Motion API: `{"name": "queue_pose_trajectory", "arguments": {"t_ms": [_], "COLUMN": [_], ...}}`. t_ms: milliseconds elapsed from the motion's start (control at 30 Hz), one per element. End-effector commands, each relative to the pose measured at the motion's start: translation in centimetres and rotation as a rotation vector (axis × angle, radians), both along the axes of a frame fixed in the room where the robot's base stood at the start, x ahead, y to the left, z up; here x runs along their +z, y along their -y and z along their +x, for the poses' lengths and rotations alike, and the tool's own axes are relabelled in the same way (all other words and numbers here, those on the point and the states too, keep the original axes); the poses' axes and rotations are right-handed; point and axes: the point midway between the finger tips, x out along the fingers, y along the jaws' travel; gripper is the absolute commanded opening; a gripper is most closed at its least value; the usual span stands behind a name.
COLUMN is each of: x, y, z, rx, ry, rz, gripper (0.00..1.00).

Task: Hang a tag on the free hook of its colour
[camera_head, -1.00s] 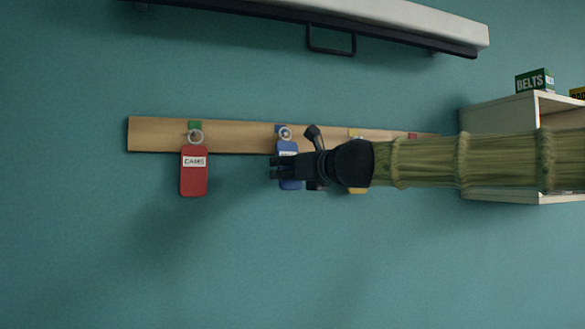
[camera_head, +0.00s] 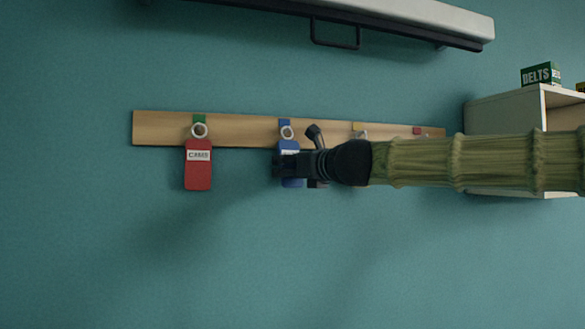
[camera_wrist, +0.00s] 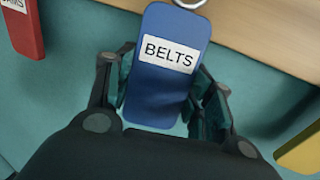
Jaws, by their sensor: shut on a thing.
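My gripper (camera_head: 284,166) is shut on the blue tag (camera_head: 289,147), labelled BELTS in the wrist view (camera_wrist: 168,82), with a finger on each side of it. The tag is upright, and its ring (camera_head: 287,132) is at the hook below the blue patch (camera_head: 285,123); I cannot tell if the ring is around the hook. A red tag (camera_head: 198,175), labelled CAMS, hangs below the green patch (camera_head: 200,119). A yellow tag (camera_wrist: 302,150) shows at the right in the wrist view. A red patch (camera_head: 417,130) is at the board's right; below it is hidden by my arm.
The wooden board (camera_head: 160,128) is fixed to a teal wall. A pale shelf (camera_head: 500,115) at the right holds a green BELTS box (camera_head: 540,74). A long white-and-black fixture (camera_head: 400,18) with a handle (camera_head: 335,43) is above. The wall below the board is clear.

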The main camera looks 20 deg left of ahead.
Motion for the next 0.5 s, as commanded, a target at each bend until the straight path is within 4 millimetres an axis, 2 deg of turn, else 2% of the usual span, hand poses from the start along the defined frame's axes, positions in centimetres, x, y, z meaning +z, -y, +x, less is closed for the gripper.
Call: {"name": "queue_pose_trajectory", "arguments": {"t_ms": [233, 267, 367, 500], "x": [0.01, 0.01, 0.01, 0.01], "y": [0.02, 0.02, 0.02, 0.02], "z": [0.01, 0.01, 0.01, 0.01], "rx": [0.000, 0.000, 0.000, 0.000], "ry": [0.000, 0.000, 0.000, 0.000], "rz": [0.000, 0.000, 0.000, 0.000], "gripper": [0.39, 0.58, 0.76, 0.77]}}
